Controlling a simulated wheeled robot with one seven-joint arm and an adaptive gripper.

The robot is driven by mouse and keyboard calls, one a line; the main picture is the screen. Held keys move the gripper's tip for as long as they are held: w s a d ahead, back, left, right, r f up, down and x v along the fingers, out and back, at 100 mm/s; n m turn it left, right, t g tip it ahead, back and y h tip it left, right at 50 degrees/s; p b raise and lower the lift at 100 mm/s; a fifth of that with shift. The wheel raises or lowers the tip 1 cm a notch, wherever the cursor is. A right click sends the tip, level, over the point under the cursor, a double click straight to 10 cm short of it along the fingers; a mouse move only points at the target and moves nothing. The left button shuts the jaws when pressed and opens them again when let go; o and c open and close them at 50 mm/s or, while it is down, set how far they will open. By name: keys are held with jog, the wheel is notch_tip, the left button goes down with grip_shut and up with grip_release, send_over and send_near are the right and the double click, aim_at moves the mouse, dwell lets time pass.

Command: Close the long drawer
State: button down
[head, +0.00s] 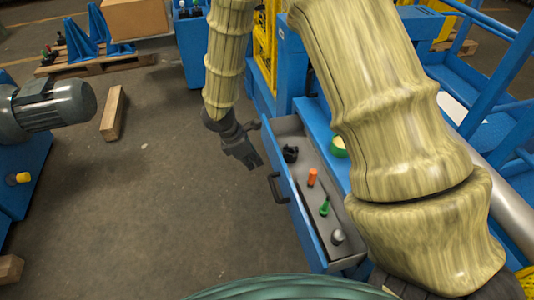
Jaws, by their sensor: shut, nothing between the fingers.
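The long drawer (305,229) is pulled out from the blue bench (322,140) on the right in the head view. Its grey tray holds a black item (290,154), an orange-topped item (312,177), a green item (324,206) and a silver knob-like item (337,237). A dark handle (277,188) is on its blue front, facing left. My gripper (253,163) is shut and empty, pointing down just left of the drawer's far end and above the handle in the picture. A small gap seems to lie between them. My arm hides part of the bench.
Open floor (170,210) lies left of the drawer. A motor (55,106) on a blue base stands at the far left. A wooden block (112,113) lies on the floor. A pallet (95,64) with blue stands and a box is behind. Blue railings (500,80) are at right.

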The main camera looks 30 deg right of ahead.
send_near(274, 186)
jog(key=shift+s+d+f, duration=0.1)
jog(key=shift+d+f, duration=0.25)
jog(key=shift+d, duration=0.25)
jog(key=shift+s+d+f, duration=0.15)
jog(key=shift+d+f, duration=0.25)
jog(key=shift+d, duration=0.25)
jog(key=shift+s+d, duration=0.15)
jog(key=shift+d, duration=0.45)
